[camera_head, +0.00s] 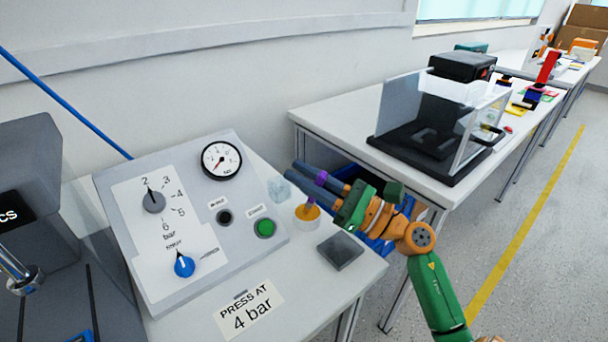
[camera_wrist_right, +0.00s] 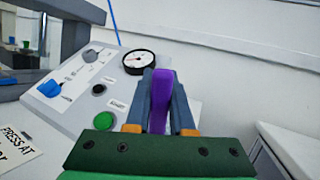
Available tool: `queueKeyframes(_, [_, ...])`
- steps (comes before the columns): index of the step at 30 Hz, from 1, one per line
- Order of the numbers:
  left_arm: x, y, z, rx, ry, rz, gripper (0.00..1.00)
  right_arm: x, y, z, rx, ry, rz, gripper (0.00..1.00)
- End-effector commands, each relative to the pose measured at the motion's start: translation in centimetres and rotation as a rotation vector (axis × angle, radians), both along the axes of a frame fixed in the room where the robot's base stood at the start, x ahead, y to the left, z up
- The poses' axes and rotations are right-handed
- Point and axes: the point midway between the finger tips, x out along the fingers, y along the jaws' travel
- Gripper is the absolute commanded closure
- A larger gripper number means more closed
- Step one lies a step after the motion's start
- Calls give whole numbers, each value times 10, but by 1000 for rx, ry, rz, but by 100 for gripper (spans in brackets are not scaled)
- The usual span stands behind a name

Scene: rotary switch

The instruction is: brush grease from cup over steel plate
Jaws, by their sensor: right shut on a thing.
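A purple-handled brush (camera_head: 320,178) is clamped between the two blue-grey fingers of my right gripper (camera_head: 308,182). The purple handle also shows upright between the fingers in the right wrist view (camera_wrist_right: 161,95). Below the fingers in the head view is a small cup (camera_head: 307,220) with yellow-orange grease inside. The brush's lower part reaches down to the cup's mouth; whether its bristles touch the grease is too small to tell. The dark grey steel plate (camera_head: 340,250) lies flat on the bench, in front of the cup and to its right. My left gripper is in neither view.
A control panel (camera_head: 262,205) with gauge, knobs and green button stands left of the cup. A translucent block (camera_head: 279,190) sits behind the cup. A label (camera_head: 248,309) lies at the front. A blue crate (camera_head: 372,243) and another table (camera_head: 340,108) are beyond the bench's right edge.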

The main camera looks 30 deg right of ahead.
Motion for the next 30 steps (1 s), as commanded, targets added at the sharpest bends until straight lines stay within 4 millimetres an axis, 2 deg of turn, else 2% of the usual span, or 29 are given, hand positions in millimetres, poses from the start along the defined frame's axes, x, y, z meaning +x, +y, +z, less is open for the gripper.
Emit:
queueKeyframes(8, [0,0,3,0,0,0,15,0,0,2,-1,3,1,100])
queueKeyframes(25, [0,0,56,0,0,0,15,0,0,68,-1,1,1,100])
queueKeyframes(30, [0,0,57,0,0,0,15,0,0,71,0,1,0,100])
